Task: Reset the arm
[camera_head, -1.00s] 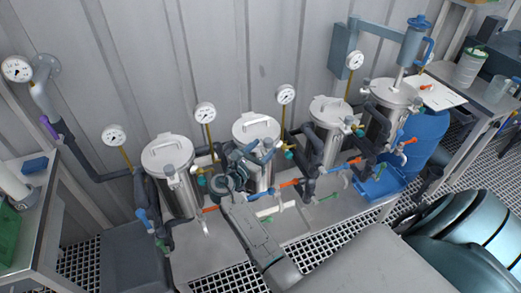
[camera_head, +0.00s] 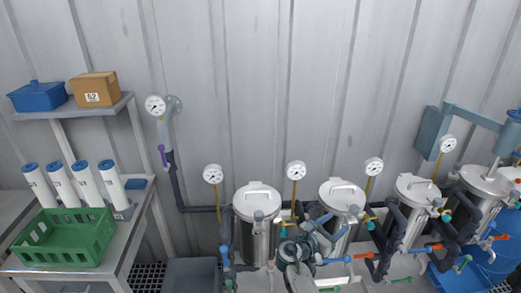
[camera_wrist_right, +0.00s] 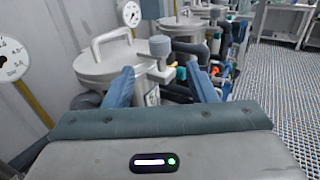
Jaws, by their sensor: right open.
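My right gripper (camera_head: 318,222) is open and empty, in front of the second steel vessel (camera_head: 340,196) from the left. The right wrist view shows its two blue fingers (camera_wrist_right: 163,88) apart, with a vessel's handled lid (camera_wrist_right: 108,58) beyond and to the left. Whether a finger touches the vessel I cannot tell. The first vessel (camera_head: 257,230) stands to the left of the gripper, its lid closed. My left gripper is not in view.
Vessels (camera_head: 414,192) (camera_head: 484,182) with pipes and coloured valve handles stand at right. Pressure gauges (camera_head: 295,171) rise behind the row. At left, a bench holds a green crate (camera_head: 65,250) and white cylinders (camera_head: 65,184); a shelf above holds a blue bin (camera_head: 38,97) and a box (camera_head: 95,89).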

